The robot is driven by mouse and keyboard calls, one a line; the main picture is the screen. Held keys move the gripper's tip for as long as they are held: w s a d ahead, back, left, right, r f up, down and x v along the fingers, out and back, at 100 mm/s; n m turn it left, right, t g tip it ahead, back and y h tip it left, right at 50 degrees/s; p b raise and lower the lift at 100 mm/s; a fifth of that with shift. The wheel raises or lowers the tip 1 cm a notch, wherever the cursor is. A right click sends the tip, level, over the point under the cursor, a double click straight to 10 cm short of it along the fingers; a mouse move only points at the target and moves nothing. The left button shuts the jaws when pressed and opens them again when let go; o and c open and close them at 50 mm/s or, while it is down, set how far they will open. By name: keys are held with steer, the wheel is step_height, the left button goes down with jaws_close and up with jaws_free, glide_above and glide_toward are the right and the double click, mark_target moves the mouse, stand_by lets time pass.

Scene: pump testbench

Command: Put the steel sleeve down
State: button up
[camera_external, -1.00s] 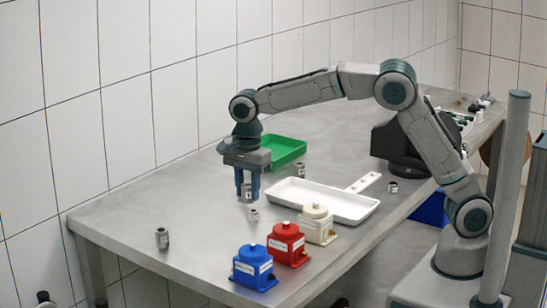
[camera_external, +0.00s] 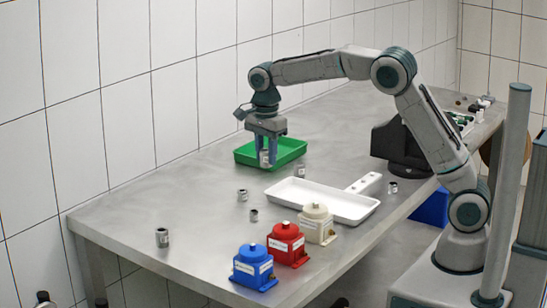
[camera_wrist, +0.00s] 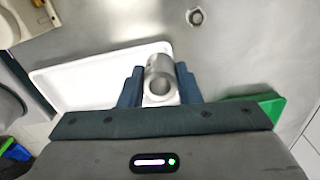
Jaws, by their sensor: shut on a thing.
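My gripper (camera_external: 266,160) is shut on a steel sleeve (camera_external: 265,158). In the wrist view the sleeve (camera_wrist: 161,78) sits between the two blue fingers, its round open end facing the camera. In the external view the gripper is in front of the green tray (camera_external: 293,157), overlapping it; I cannot tell how high the sleeve is or whether it is over the tray. Other similar metal sleeves stand on the table, among them one at far left (camera_external: 162,238), two near the middle (camera_external: 242,195) (camera_external: 254,215) and one beside the white tray (camera_external: 300,171).
The white tray (camera_external: 290,199) lies right of the gripper, with a white perforated strip (camera_external: 363,183) behind it. Blue (camera_external: 256,270), red (camera_external: 287,245) and cream (camera_external: 317,225) pump units line the front edge. Another sleeve (camera_external: 392,187) stands at right. The left table is mostly clear.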

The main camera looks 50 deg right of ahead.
steer(key=w+d+m+p, duration=0.1)
steer(key=w+d+m, duration=0.1)
steer(key=d, duration=0.7)
steer(key=w+d+m+p, duration=0.1)
steer(key=w+d+p, duration=0.1)
steer(key=d, duration=0.6)
steer(key=m+p, duration=0.2)
glide_above(321, 164)
step_height(321, 164, down, 6)
steer(key=shift+a+r, duration=0.1)
steer(key=shift+a, duration=0.05)
steer(key=shift+f+p, duration=0.6)
steer(key=shift+f, duration=1.85)
steer(key=shift+f, duration=0.1)
steer(key=o, duration=1.1)
